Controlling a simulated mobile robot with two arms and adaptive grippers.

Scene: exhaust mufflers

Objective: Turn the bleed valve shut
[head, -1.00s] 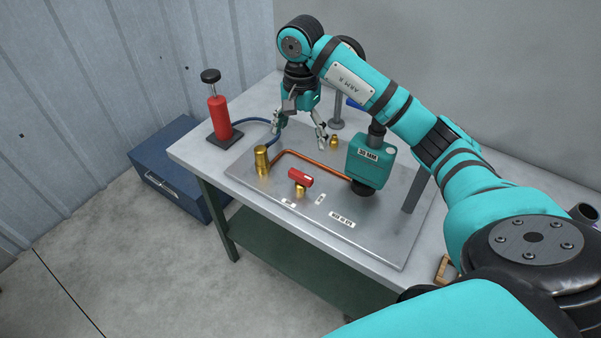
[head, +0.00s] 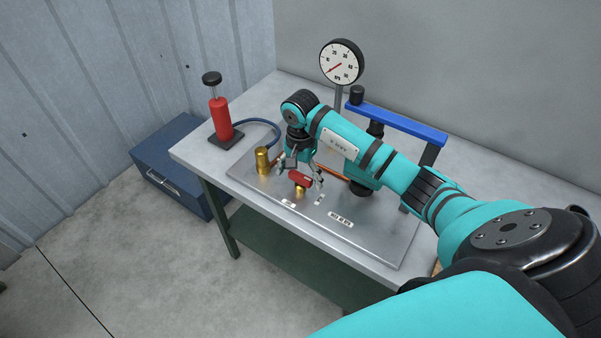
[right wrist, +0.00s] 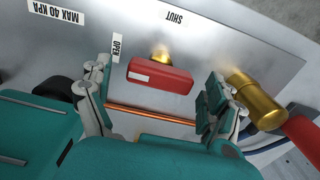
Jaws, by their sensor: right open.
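The bleed valve has a red bar handle (head: 301,180) on a brass stem (head: 299,192), fixed to the grey plate. In the right wrist view the red handle (right wrist: 160,76) lies crosswise, its white-marked end toward the OPEN label (right wrist: 117,47). The SHUT label (right wrist: 175,17) is beyond the stem. My right gripper (head: 299,175) is open and low over the valve. In the wrist view its fingers are on either side of the handle, with visible gaps; I cannot tell whether they are level with it. My left gripper is not in view.
A brass cylinder (head: 263,161) stands close to the left of the gripper. A copper pipe (right wrist: 150,114) runs along the plate. A red hand pump (head: 220,115) with a blue hose is at the back left. A round gauge (head: 341,62) and blue bar (head: 398,122) rise behind my arm.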

